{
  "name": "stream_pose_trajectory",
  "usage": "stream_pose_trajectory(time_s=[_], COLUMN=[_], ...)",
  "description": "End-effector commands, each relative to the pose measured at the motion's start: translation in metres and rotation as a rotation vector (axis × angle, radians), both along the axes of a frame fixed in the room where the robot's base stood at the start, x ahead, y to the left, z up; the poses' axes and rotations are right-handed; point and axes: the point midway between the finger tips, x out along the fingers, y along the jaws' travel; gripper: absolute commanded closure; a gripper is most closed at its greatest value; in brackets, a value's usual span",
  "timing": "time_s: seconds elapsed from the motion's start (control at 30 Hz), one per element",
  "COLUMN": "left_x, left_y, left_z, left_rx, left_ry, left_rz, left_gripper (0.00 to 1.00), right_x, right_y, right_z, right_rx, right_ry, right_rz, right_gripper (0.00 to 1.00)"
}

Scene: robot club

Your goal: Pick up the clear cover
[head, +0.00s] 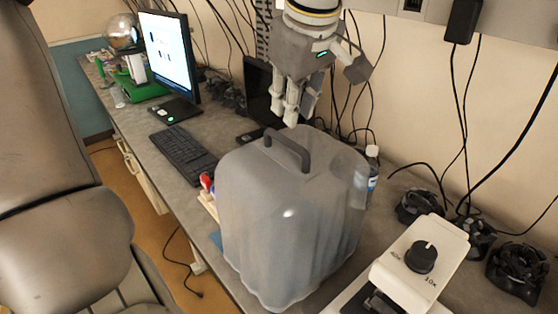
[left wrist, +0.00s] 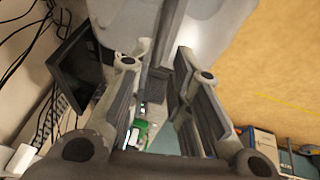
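The clear cover (head: 290,220) is a large frosted, see-through hood standing upright on the bench in the head view. A dark arched handle (head: 288,150) sits on its top. My left gripper (head: 290,115) points down just above and behind the handle, with its fingers apart and nothing between them. In the left wrist view the open fingers (left wrist: 165,62) frame a gap, and the pale cover (left wrist: 215,25) fills the top with the dark handle (left wrist: 172,30) running toward the gap. Contact with the handle is not visible. My right gripper is not in view.
A white microscope-like device with a black knob (head: 421,257) stands right of the cover. A bottle (head: 372,170) is close behind it. A keyboard (head: 183,153) and monitor (head: 168,60) are at left. Dark tangled parts (head: 514,268) and hanging cables line the wall.

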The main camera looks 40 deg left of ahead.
Motion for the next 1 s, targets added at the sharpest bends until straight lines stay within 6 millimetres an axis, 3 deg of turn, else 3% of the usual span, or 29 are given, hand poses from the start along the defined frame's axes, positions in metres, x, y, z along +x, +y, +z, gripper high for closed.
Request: stream_pose_trajectory(time_s=[0.1,0.4,0.57,0.77,1.0], left_x=[-0.002,0.007,0.009,0.013,0.019], left_y=[-0.001,0.015,0.019,0.031,0.039], left_z=[-0.004,-0.04,-0.05,-0.073,-0.095], left_rx=[0.036,0.036,0.036,0.034,0.036], left_ry=[-0.026,-0.026,-0.026,-0.021,-0.028], left_rz=[0.006,0.008,0.006,0.007,0.007], left_gripper=[0.81,0.81,0.81,0.81,0.81], right_x=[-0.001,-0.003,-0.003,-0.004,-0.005], right_y=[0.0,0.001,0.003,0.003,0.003], right_z=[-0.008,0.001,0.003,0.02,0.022], right_rx=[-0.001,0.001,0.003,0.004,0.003], right_ry=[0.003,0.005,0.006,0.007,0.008], right_rz=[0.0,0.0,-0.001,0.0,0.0], right_gripper=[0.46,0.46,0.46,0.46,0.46])
